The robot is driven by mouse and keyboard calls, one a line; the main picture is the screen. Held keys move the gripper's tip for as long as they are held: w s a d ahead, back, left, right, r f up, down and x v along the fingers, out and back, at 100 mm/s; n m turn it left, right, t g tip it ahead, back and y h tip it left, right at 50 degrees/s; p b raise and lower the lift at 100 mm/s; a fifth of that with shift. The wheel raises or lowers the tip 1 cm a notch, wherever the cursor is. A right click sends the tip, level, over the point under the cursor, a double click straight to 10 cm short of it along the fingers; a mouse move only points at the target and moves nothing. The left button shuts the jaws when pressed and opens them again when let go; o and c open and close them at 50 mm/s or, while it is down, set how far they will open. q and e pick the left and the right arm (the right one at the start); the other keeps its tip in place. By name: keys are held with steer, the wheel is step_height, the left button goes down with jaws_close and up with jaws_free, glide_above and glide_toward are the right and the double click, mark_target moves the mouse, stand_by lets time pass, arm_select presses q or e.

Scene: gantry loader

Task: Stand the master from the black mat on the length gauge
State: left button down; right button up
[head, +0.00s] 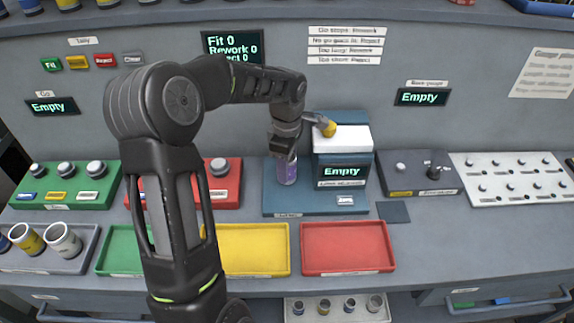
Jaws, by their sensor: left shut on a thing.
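My left gripper (285,148) is shut on a purple cylinder, the master (287,173), and holds it upright at the blue length gauge (318,208). The gripper hides the master's top. The master's lower end is over the left part of the gauge's base; I cannot tell if it touches. The gauge has a white-topped block with a display reading "Empty" and an arm with a yellow end (327,127). The black mat (393,212), right of the gauge, is bare. My right gripper is not in view.
Green, yellow (252,268) and red (346,268) trays lie in front, empty where visible. Button boxes stand left, including a red one (226,195). A grey fixture (420,188) and a white pegged board (510,200) stand right. A grey tray (60,268) holds several cylinders.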

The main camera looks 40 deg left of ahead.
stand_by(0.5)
arm_select(q)
steer(key=c, duration=0.7)
jaws_free()
steer(key=shift+o, duration=0.2)
step_height(320, 180, up, 8)
steer(key=b, duration=0.1)
steer(key=shift+f, duration=0.15)
stand_by(0.3)
